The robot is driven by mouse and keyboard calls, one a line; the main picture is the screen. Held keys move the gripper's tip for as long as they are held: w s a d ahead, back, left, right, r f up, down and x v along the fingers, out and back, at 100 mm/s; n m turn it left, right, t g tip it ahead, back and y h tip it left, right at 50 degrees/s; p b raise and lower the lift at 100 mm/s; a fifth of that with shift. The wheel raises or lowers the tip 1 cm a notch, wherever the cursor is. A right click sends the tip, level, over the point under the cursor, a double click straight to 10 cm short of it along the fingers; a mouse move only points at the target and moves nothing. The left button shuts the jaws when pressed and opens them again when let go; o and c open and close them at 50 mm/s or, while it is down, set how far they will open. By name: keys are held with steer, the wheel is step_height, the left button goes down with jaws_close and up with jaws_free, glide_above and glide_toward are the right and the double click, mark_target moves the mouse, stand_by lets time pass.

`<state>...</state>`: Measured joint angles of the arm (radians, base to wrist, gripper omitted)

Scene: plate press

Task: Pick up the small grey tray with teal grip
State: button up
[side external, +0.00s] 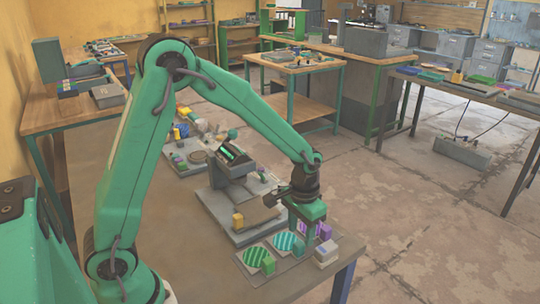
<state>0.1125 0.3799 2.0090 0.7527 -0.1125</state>
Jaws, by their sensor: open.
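A row of small grey trays lies near the front right corner of the table. The middle one carries a teal striped disc (283,241) and has a teal block grip (298,248) at its right side. My gripper (303,233) is open and points down just above or beside the teal grip and the purple one behind it. It partly hides both. I cannot tell whether its fingers touch anything.
A green striped disc (254,257) with a green grip (268,265) lies nearer the camera. A purple grip (325,231) stands behind. A pale block (326,252) sits close to the right. The grey press (233,168) with a yellow block (238,220) stands behind left.

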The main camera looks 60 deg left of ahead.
mark_target(299, 243)
steer(key=shift+f, duration=0.1)
steer(key=f, duration=0.3)
steer(key=shift+s+f, duration=0.2)
steer(key=shift+s, duration=0.05)
steer(key=shift+f, duration=0.8)
jaws_close()
